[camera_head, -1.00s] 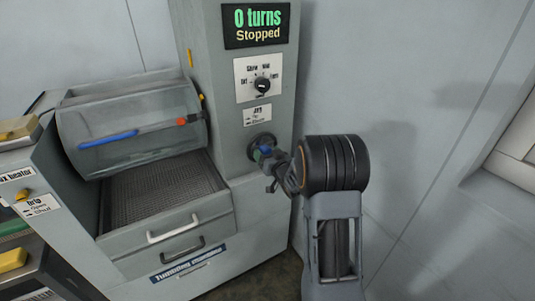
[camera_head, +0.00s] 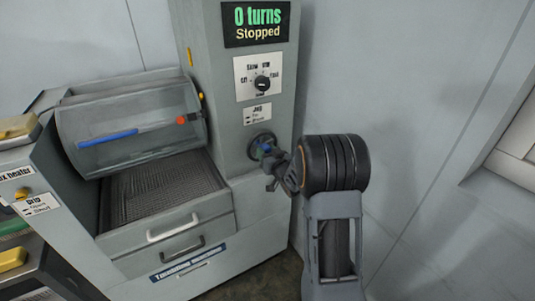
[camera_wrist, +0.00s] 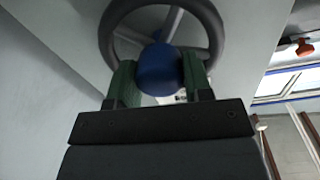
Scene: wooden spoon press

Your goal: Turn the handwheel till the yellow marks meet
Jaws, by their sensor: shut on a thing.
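The handwheel (camera_head: 254,143) is a dark ring on the front of the grey column. The wrist view shows its rim (camera_wrist: 108,35) and spokes up close. A blue knob (camera_wrist: 158,68) stands out in front of the wheel. My gripper (camera_head: 267,153) is at the wheel. In the wrist view its green fingers (camera_wrist: 155,80) are shut on the blue knob, one on each side. One yellow mark (camera_head: 190,58) is on the column's left edge. A smaller yellow mark (camera_head: 201,97) is at the drum's right end, lower down and apart from it.
The clear drum (camera_head: 120,115) holds a blue bar and an orange-red piece. A mesh tray (camera_head: 160,187) lies below it. The display (camera_head: 256,24) reads 0 turns, Stopped. A selector dial (camera_head: 262,83) and a jog label (camera_head: 257,114) sit above the wheel. Bare wall is to the right.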

